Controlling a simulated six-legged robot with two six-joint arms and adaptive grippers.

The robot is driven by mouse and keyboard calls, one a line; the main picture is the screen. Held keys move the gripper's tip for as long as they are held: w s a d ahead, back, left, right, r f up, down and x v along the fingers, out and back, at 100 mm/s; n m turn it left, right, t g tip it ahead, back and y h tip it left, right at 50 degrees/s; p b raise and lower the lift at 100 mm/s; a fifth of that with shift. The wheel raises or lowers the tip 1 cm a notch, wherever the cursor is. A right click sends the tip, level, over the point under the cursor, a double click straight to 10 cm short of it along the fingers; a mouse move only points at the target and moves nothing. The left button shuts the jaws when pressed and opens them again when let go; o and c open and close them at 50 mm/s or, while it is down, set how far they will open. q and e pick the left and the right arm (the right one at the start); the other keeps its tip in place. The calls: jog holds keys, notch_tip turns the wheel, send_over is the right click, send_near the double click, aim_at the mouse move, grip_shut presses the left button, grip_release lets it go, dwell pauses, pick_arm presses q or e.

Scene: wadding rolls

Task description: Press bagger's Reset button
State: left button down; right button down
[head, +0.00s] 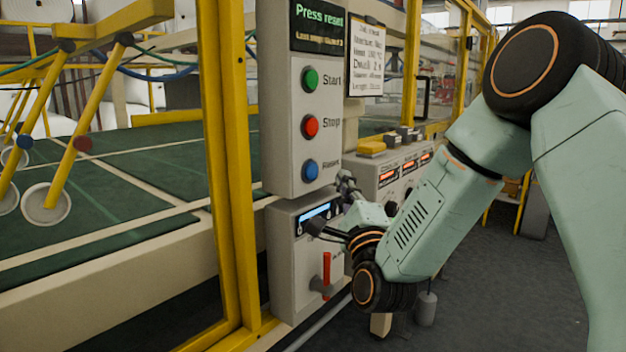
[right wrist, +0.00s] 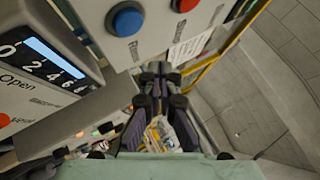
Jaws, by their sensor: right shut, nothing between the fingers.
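The bagger's control panel (head: 285,110) is a pale upright box with a green Start button (head: 310,79), a red Stop button (head: 311,126) and a blue Reset button (head: 310,171) at the bottom. Its screen (head: 318,22) reads "Press reset". My right gripper (head: 344,179) is shut and empty, to the right of the blue button and slightly lower, apart from it in the picture. In the right wrist view the Reset button (right wrist: 125,19) is at the top, up and left of the shut fingertips (right wrist: 159,72). My left gripper is not in view.
Below the panel is a box (head: 290,270) with a lit display and a red-marked lever. Another control box (head: 395,175) with red displays stands behind my gripper. A yellow post (head: 226,160) stands left of the panel. Grey floor (head: 490,290) is open at the right.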

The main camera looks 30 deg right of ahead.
aim_at(318, 166)
jog(key=shift+w+a+b, duration=0.25)
jog(key=shift+w, duration=0.4)
jog(key=shift+w+a+b, duration=0.25)
jog(key=shift+w+a, duration=0.05)
jog(key=shift+w, duration=0.4)
jog(key=shift+w+a+b, duration=0.25)
jog(key=shift+w, duration=0.4)
jog(key=shift+w, duration=0.15)
jog(key=shift+w+a, duration=0.15)
jog(key=shift+w, duration=0.1)
jog(key=shift+w+a+b, duration=0.2)
jog(key=shift+w+b, duration=0.25)
dwell(0.9)
jog(key=shift+s, duration=0.1)
jog(key=shift+s+d, duration=0.35)
jog(key=shift+s, duration=0.4)
